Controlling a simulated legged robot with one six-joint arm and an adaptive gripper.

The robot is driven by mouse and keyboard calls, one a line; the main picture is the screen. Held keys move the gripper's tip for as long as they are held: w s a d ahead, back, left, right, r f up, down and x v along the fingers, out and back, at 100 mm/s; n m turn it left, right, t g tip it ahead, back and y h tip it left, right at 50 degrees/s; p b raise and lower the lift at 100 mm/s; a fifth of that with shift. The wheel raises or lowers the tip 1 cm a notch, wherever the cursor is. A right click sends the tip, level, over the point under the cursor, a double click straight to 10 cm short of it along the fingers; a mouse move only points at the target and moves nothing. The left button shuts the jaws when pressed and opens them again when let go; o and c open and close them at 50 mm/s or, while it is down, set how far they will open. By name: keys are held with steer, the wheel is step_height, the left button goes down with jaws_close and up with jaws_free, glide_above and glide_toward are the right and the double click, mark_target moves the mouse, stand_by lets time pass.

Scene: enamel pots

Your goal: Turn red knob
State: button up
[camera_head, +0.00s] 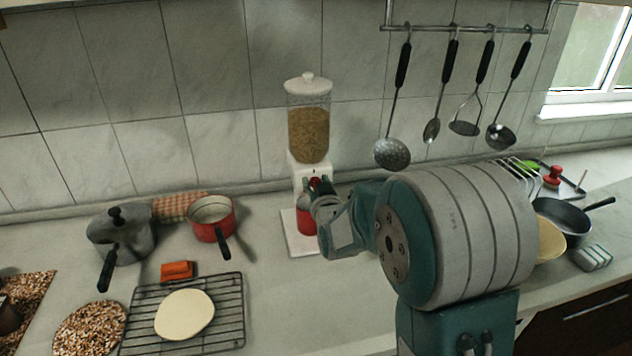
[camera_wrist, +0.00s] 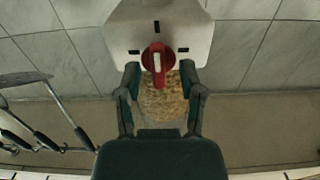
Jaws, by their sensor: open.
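The red knob (camera_wrist: 157,62) sits on the white front of a grain dispenser, in the middle of the wrist view, which looks upside down. A pale bar runs along the knob. My gripper (camera_wrist: 160,70) is open, with one dark finger on each side of the knob. A gap shows on both sides, and I cannot tell whether either finger touches. In the head view, the dispenser (camera_head: 308,135) stands against the tiled wall, and my gripper (camera_head: 322,198) is at its front. The knob (camera_head: 314,183) is mostly hidden there.
A red cup (camera_head: 306,224) stands under the dispenser outlet, partly behind my gripper. A red pan (camera_head: 211,232), a grey pot (camera_head: 113,247) and a wire rack (camera_head: 232,311) with a flat dough round (camera_head: 184,314) lie left. Utensils (camera_head: 392,153) hang on the wall.

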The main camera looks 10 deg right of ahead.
steer(key=shift+w, duration=0.25)
steer(key=shift+c, duration=0.3)
jaws_close()
steer(key=shift+m, duration=0.4)
